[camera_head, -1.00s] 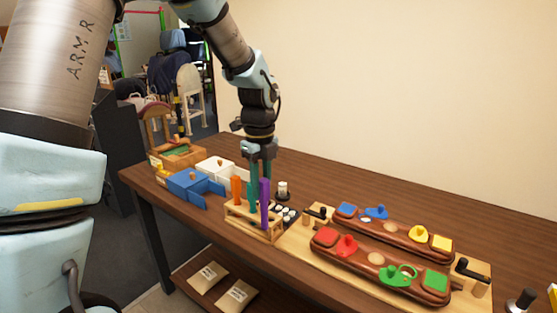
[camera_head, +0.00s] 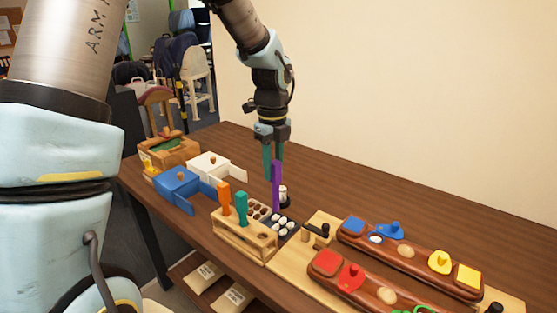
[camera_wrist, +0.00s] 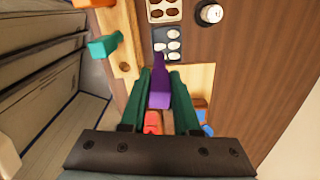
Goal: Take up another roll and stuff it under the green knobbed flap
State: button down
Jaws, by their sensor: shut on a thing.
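My gripper (camera_head: 273,172) is shut on a purple-handled tool (camera_head: 276,188), held upright above and behind the tool rack. The tool also shows between the green fingers in the wrist view (camera_wrist: 159,93). Small white rolls (camera_head: 282,222) lie in a black tray, with the tool close by in the picture; the tray also shows ahead of the gripper in the wrist view (camera_wrist: 157,48). The green knobbed flap (camera_head: 415,309) is cut off by the bottom edge of the head view, on the near dark red-brown saddle panel (camera_head: 368,286). What lies under it is hidden.
The wooden rack (camera_head: 245,239) holds an orange tool (camera_head: 224,199) and a teal tool (camera_head: 241,208). A tray of brown pieces (camera_head: 257,210) stands behind it. Blue (camera_head: 178,184) and white (camera_head: 208,163) boxes stand left. The far panel (camera_head: 415,250) has blue and yellow flaps. Table back is clear.

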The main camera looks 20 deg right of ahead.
aim_at(273, 190)
jog(key=shift+f+b, duration=2.25)
jog(key=shift+f, duration=0.2)
jog(key=shift+f+b, duration=0.3)
jog(key=shift+f, duration=0.85)
dwell(0.8)
jog(key=shift+r, duration=0.15)
notch_tip(273, 190, up, 7)
jog(key=p, duration=0.6)
jog(key=shift+p, duration=0.35)
